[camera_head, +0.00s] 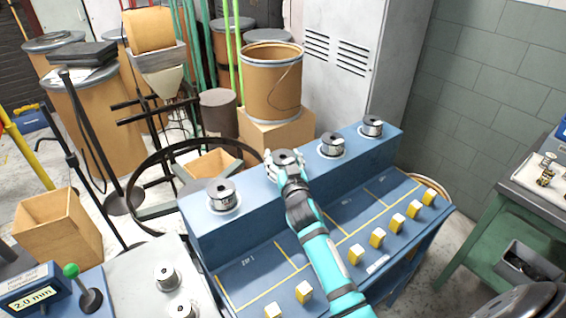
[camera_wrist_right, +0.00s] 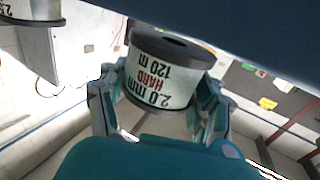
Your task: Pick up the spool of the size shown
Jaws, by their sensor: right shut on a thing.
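A display (camera_head: 33,298) at the lower left reads 2.0 mm. Several grey spools with dark tops sit in a row on the raised blue shelf. One spool (camera_head: 222,194) is at the left, one (camera_head: 331,145) right of centre and one (camera_head: 372,126) at the right end. My right gripper (camera_head: 285,166) is at the second spool (camera_head: 286,157) from the left. In the right wrist view the right gripper (camera_wrist_right: 160,105) has its fingers on both sides of this spool (camera_wrist_right: 160,75), shut on it. Its label reads 2.0 mm, HARD, 120 m. My left gripper is not in view.
The blue bench front (camera_head: 340,222) carries several yellow blocks (camera_head: 377,237). Two more spools (camera_head: 167,277) stand on a pale surface at the lower left, beside a green-knobbed lever (camera_head: 71,271). A cardboard drum (camera_head: 271,82) stands behind the shelf.

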